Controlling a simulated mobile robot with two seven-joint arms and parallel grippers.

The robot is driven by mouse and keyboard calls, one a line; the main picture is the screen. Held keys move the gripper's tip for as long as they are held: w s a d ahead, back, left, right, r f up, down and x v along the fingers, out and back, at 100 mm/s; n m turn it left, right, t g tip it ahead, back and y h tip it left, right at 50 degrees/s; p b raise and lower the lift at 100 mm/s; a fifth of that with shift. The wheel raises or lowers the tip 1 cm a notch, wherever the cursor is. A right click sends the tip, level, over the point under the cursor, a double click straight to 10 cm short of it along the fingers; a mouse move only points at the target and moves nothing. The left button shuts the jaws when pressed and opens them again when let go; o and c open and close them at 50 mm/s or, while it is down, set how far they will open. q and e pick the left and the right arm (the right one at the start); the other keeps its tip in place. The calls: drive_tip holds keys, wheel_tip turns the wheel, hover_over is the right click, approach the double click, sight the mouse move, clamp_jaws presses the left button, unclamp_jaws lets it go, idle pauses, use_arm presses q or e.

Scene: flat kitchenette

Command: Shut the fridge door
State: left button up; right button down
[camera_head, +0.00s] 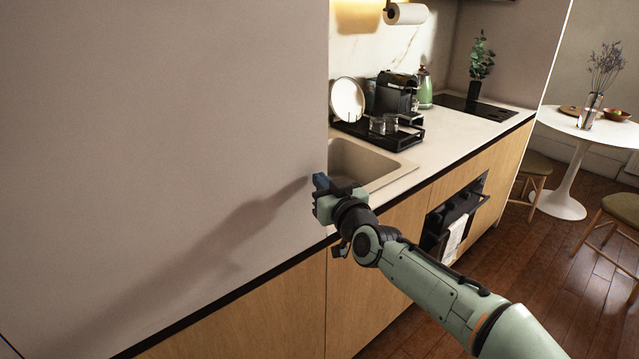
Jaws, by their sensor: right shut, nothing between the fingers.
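A large flat grey panel (165,130) fills the left half of the head view. It may be the front of the fridge, but no handle or open gap shows, so I cannot tell whether it is the fridge door or how far it is shut. My right gripper (321,183) is shut and empty, in front of the panel's right edge near the sink. It casts a shadow on the panel, and I cannot tell whether it touches it. My left gripper is not in view.
Wood-fronted cupboards (262,318) run below the counter (455,130). The counter has a sink (372,165), a black drying tray (400,140) and a coffee machine (393,95). An oven (452,215) with a towel is at right. A round table (590,128) and stools stand beyond open floor.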

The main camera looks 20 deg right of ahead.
drive_tip(key=shift+w+a, duration=0.2)
drive_tip(key=shift+w, duration=0.4)
